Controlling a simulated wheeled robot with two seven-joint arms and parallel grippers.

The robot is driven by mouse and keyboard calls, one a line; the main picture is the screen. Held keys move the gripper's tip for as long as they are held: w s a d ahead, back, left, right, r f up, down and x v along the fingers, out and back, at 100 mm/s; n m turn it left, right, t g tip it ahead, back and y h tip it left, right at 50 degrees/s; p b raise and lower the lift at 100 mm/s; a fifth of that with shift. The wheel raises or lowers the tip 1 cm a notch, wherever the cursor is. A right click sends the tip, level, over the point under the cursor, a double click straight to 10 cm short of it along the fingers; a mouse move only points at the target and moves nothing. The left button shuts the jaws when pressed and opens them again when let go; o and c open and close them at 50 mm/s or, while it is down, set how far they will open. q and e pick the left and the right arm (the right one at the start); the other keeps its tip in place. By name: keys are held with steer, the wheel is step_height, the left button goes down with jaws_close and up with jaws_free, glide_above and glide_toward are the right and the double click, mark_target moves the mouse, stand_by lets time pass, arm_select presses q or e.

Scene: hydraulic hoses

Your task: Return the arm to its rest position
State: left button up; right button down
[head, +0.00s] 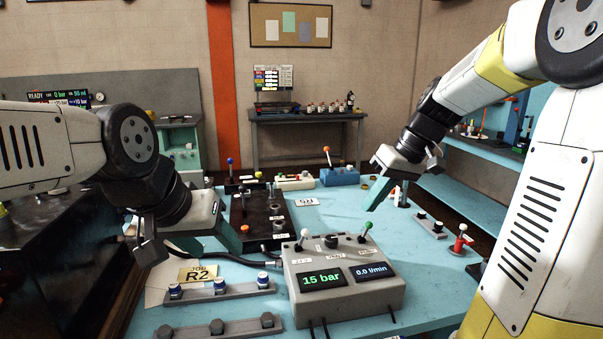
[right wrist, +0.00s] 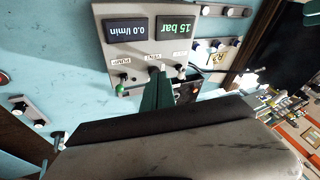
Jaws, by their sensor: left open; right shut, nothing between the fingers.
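My right gripper (head: 378,194) is in the air above the blue table, behind and to the right of the grey control box (head: 345,295). Its green fingers are together and empty. In the right wrist view the fingers (right wrist: 157,92) point toward the box's lever side, with no contact that I can make out. My left gripper (head: 192,243) is open at the table's left side, its fingers spread apart. A black hose (head: 235,260) passes below it toward the control box. I cannot tell whether the left fingers touch the black manifold plate (head: 262,228) behind them.
The control box reads 15 bar and 0.0 l/min and has upright levers on top. Rails with caps (head: 220,291) lie at the front left. A red-handled fitting (head: 461,240) and a small rail (head: 431,226) stand at the right. A blue block (head: 340,176) stands at the back.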

steer(key=s+a+m+t+h, duration=0.2)
steer(key=s+m+t, duration=0.2)
steer(key=s, duration=1.2)
steer(key=shift+s+h, duration=0.2)
steer(key=shift+h, duration=0.2)
stand_by(0.7)
